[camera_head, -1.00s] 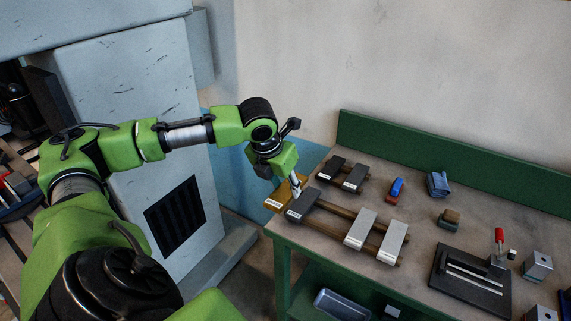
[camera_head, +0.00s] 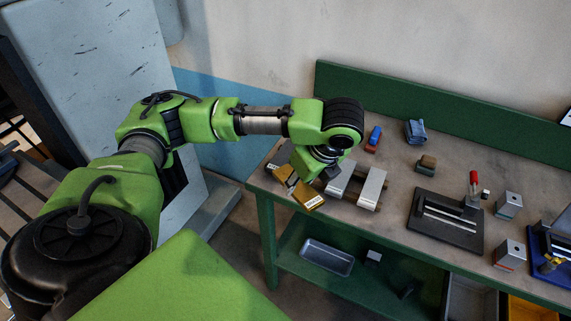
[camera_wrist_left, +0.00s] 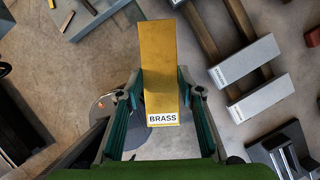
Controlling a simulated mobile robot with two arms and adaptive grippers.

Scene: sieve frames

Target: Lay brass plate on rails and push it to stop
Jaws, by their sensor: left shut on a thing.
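My left gripper (camera_wrist_left: 160,100) is shut on the brass plate (camera_wrist_left: 160,50), a long gold bar with a white BRASS label at the end nearer the wrist. The plate (camera_head: 308,193) also shows in the head view, near the table's front edge, partly hidden by my gripper (camera_head: 296,182). Two brown rails (camera_wrist_left: 200,38) run past the plate on its right in the wrist view. Two silver plates (camera_wrist_left: 244,62) (camera_wrist_left: 261,95) lie across them. In the head view my arm hides much of the rails. I cannot tell the plate's height above the table. My right gripper is out of view.
A black fixture with a red handle (camera_head: 473,178), a blue item (camera_head: 415,130), a brown block (camera_head: 427,164) and metal blocks (camera_head: 508,204) stand farther right. A dark plate (camera_wrist_left: 88,6) is at the wrist view's upper left. A metal tray (camera_head: 327,257) sits on the lower shelf.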

